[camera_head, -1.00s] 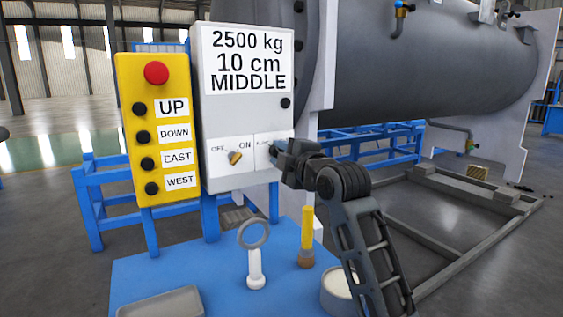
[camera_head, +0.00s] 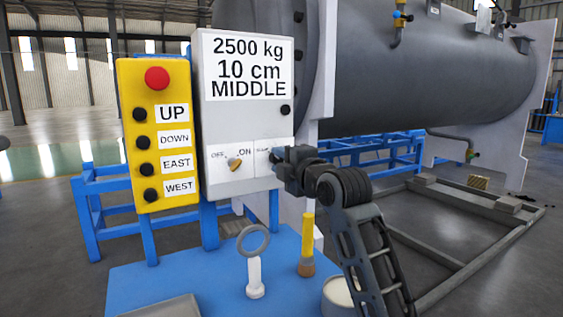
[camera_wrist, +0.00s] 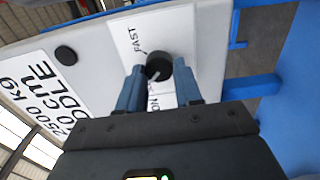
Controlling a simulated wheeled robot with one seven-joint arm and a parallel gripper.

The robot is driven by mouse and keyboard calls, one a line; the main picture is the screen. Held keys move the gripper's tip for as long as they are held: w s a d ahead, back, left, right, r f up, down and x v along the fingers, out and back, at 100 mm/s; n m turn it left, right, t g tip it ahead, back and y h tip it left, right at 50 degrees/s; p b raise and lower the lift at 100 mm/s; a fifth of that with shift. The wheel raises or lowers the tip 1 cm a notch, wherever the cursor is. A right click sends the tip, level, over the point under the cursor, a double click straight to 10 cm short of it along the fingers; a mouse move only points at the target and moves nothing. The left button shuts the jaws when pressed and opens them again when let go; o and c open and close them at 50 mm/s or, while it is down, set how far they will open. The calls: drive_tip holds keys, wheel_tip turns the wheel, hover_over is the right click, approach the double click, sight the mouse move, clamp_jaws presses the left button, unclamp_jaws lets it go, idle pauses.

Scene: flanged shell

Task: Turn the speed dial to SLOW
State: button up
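The speed dial (camera_wrist: 159,67) is a round black knob on a white label with the word FAST in the wrist view. The rest of its label is hidden by my fingers. My gripper (camera_wrist: 160,68) has one blue finger on each side of the knob, and the knob fills the gap between the fingertips. In the head view my gripper (camera_head: 278,157) is at the lower right of the grey control box (camera_head: 230,125), covering the dial. A pale mark on the knob shows, but its exact setting is hard to read.
An orange OFF/ON switch (camera_head: 234,164) sits left of the dial. A yellow button box (camera_head: 150,90) stands left of the control box. Below is a blue table (camera_head: 200,275) with a ring-topped stand (camera_head: 254,265) and a yellow-handled tool (camera_head: 307,245). A big grey tank (camera_head: 420,75) is behind.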

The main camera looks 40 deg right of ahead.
drive_tip(key=o, duration=0.4)
drive_tip(key=shift+s, duration=0.1)
drive_tip(key=v, duration=0.7)
drive_tip(key=shift+s+b, duration=0.3)
drive_tip(key=shift+s+a, duration=0.1)
drive_tip(key=shift+a, duration=0.1)
